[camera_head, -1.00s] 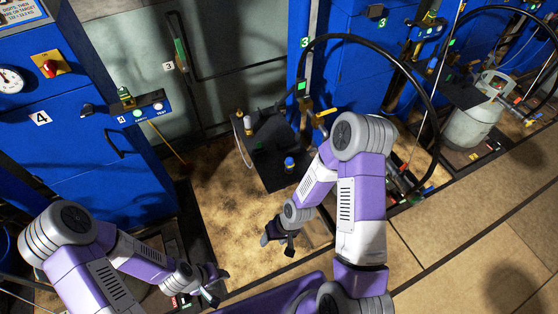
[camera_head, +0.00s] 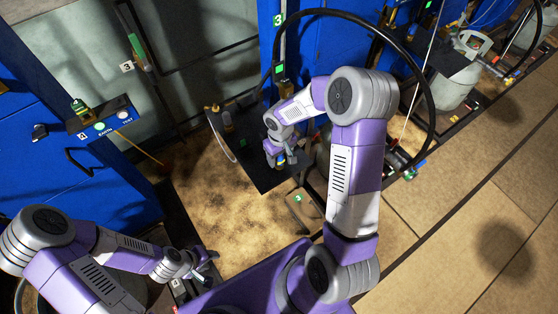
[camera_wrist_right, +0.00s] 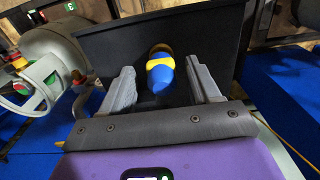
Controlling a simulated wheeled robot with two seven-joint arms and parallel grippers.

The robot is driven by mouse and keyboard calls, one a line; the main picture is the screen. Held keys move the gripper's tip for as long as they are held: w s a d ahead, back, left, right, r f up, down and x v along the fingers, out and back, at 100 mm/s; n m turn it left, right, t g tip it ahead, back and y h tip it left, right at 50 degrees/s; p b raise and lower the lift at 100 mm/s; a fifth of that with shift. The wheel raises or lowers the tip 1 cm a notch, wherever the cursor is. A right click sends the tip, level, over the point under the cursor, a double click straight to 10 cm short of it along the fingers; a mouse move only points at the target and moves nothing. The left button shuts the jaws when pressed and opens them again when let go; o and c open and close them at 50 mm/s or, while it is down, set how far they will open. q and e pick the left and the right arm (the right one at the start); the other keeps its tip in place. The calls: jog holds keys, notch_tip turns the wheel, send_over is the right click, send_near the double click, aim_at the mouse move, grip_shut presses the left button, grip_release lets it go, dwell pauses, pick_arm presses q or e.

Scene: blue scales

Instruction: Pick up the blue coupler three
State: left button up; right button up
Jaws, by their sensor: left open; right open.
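The blue coupler (camera_wrist_right: 161,73), with a yellow band, stands against the black plate (camera_wrist_right: 115,42) in the right wrist view. My right gripper (camera_wrist_right: 160,88) is open, with one finger on each side of the coupler and a visible gap to each. In the head view my right gripper (camera_head: 285,160) is over the black plate (camera_head: 252,178) and largely hides the coupler. My left gripper (camera_head: 207,267) is open and empty at the lower left, far from the coupler.
Blue cabinets (camera_head: 60,150) stand at the left and back. A black hose (camera_head: 425,75) arcs behind my right arm. A grey gas cylinder (camera_head: 447,88) stands at the upper right. The tan floor (camera_head: 470,190) at the right is open.

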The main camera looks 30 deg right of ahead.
aim_at(279, 161)
notch_tip(279, 161, down, 4)
jog(key=shift+a+r+b, duration=0.1)
jog(key=shift+r+b, duration=0.15)
jog(key=shift+b, duration=0.2)
jog(key=shift+w, duration=0.1)
jog(key=c, duration=1.1)
notch_tip(279, 161, up, 10)
jog(key=p, duration=0.3)
jog(key=shift+m, duration=0.4)
jog(key=a, duration=0.2)
jog(key=s+a, duration=0.1)
jog(key=a, duration=0.2)
jog(key=s+a, duration=0.1)
jog(key=a, duration=0.2)
jog(key=shift+a+f, duration=0.15)
jog(key=shift+a, duration=0.05)
